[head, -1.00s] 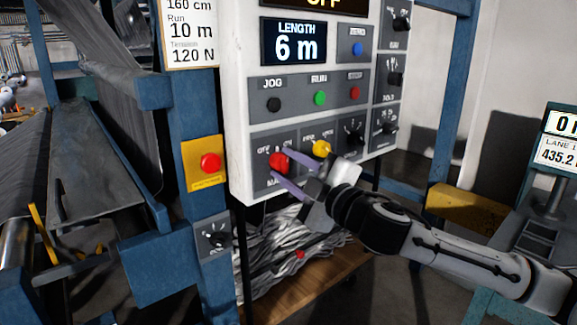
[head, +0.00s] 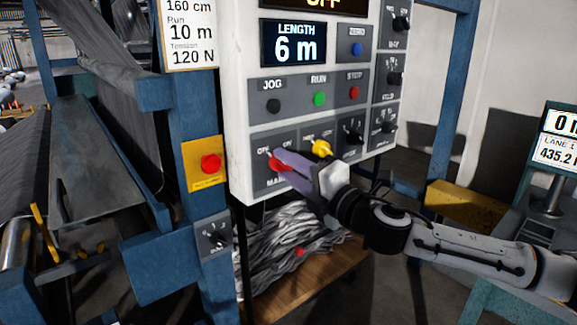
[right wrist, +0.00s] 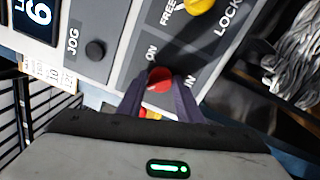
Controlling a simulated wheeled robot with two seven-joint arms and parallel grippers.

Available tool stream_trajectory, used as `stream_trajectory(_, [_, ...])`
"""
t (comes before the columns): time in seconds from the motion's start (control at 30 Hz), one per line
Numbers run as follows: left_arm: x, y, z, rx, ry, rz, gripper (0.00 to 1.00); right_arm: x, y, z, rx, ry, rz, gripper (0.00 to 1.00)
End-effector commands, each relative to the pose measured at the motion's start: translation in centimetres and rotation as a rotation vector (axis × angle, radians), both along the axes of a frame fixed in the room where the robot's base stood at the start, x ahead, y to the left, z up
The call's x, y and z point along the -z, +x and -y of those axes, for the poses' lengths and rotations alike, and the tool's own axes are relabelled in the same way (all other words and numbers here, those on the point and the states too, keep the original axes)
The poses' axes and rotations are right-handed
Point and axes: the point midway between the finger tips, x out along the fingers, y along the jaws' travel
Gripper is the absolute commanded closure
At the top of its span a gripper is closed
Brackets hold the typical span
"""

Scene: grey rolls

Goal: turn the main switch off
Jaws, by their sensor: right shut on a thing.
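The main switch (head: 277,162) is a red knob at the lower left of the white control panel, with OFF and ON marks above it. It also shows in the right wrist view (right wrist: 159,79), between the fingers. My right gripper (head: 284,167) is shut on the red knob, its purple fingers on either side of it; it also shows in the right wrist view (right wrist: 158,98). The fingers hide part of the knob, so its exact pointing is hard to tell. My left gripper is not in view.
A yellow knob (head: 321,149) sits just right of the red one, close to my fingers. Black, green and red buttons are above. A red emergency button (head: 210,163) on a yellow plate is on the blue post to the left.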

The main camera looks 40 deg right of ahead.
Motion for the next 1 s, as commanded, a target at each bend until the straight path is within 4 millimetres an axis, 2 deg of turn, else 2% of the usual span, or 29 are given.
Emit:
stream_trajectory(0.03, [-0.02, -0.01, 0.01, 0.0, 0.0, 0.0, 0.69, 0.62, -0.05, -0.17, -0.005, -0.012, -0.011, 0.9])
stream_trajectory(0.67, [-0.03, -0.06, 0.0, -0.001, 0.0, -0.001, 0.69, 0.7, -0.04, -0.15, -0.004, -0.058, -0.008, 0.9])
stream_trajectory(0.7, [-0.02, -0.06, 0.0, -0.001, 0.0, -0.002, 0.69, 0.7, -0.04, -0.14, -0.004, -0.058, -0.008, 0.63])
stream_trajectory(0.77, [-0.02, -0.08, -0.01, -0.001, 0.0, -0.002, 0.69, 0.63, -0.03, -0.12, -0.004, -0.057, -0.007, 0.53])
stream_trajectory(1.0, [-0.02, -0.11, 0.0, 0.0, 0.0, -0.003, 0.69, 0.3, -0.01, -0.04, -0.002, -0.058, -0.001, 0.51])
